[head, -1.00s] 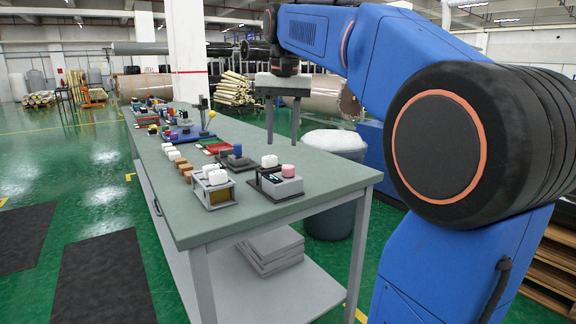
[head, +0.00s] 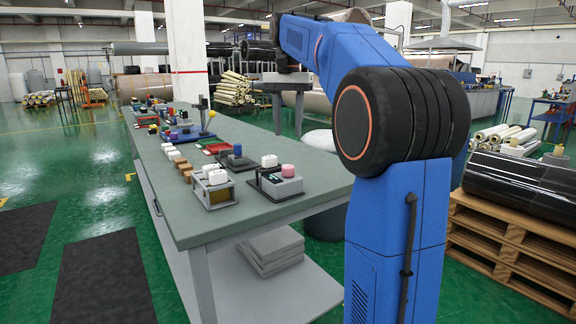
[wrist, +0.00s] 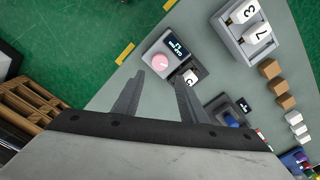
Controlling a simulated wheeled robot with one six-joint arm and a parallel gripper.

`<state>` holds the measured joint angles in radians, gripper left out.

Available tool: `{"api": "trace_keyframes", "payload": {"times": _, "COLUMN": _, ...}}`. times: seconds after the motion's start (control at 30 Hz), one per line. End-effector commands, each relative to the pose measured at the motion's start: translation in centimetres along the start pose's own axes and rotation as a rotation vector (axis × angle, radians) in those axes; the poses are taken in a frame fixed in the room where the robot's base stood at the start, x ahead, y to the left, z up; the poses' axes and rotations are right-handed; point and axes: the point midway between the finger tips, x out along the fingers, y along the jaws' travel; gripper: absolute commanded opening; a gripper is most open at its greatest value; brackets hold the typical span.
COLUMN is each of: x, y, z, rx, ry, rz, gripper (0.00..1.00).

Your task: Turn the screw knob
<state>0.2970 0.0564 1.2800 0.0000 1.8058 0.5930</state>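Two knob-like parts are in view, and I cannot tell for sure which is the screw knob. A pink round knob (head: 288,170) sits on a grey box with a small display near the table's front right corner; the wrist view shows it from above (wrist: 160,61). A blue knob (head: 237,149) stands on a dark base farther back, also in the wrist view (wrist: 230,121).
A white block (head: 269,160) stands beside the pink knob. A grey holder (head: 226,194) with white numbered blocks is to the left, with brown cubes (head: 186,172) in a row behind. The table (head: 265,220) is bare along its front edge. A pallet (head: 510,240) stands at right.

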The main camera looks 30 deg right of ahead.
Motion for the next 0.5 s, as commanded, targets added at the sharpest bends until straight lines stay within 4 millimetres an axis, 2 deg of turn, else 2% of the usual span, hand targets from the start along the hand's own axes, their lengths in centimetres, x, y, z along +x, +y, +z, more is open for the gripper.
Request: {"api": "trace_keyframes", "payload": {"times": 0.5, "x": 9.0, "y": 0.1, "z": 0.1, "rx": 0.000, "ry": -0.001, "rz": 0.001, "gripper": 0.38}}
